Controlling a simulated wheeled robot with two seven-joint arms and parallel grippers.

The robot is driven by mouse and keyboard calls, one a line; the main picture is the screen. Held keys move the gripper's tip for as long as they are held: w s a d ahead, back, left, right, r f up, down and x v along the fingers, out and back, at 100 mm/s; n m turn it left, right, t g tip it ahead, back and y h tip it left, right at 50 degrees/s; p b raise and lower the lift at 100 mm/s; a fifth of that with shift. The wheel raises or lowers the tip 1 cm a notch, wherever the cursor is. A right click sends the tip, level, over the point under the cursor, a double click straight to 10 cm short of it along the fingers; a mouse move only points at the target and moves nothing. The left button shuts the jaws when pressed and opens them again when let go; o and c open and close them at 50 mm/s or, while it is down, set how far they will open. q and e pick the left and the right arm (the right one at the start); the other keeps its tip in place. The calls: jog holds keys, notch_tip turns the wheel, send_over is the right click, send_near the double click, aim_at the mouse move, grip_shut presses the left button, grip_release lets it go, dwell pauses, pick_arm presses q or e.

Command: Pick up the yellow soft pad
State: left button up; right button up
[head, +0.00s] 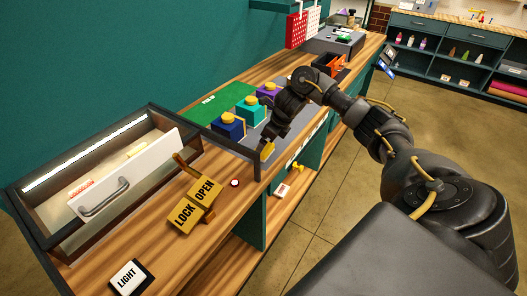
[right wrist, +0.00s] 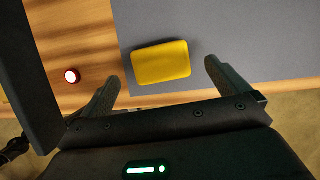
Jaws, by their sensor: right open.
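The yellow soft pad (right wrist: 161,62) lies on a grey mat (right wrist: 240,35), near the mat's edge, in the right wrist view. It also shows in the head view (head: 267,150), partly hidden by my gripper. My right gripper (right wrist: 162,69) is open, with one finger to the left of the pad and one to the right. Both fingers look clear of its sides, and the pad lies mostly beyond the fingertips. My left gripper is not in view.
Blue, teal and purple blocks with yellow tops, including a blue block (head: 229,128), stand beside a green board (head: 205,111).

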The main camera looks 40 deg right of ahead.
aim_at(264, 151)
jog(key=shift+a+f, duration=0.15)
jog(key=shift+f, duration=0.25)
jog(key=p+x, duration=0.1)
jog(key=x, duration=0.2)
jog(key=shift+w+f+p, duration=0.2)
jog(key=shift+p, duration=0.2)
jog(key=shift+w+f, duration=0.15)
jog(key=shift+f, duration=0.25)
jog(key=c, duration=1)
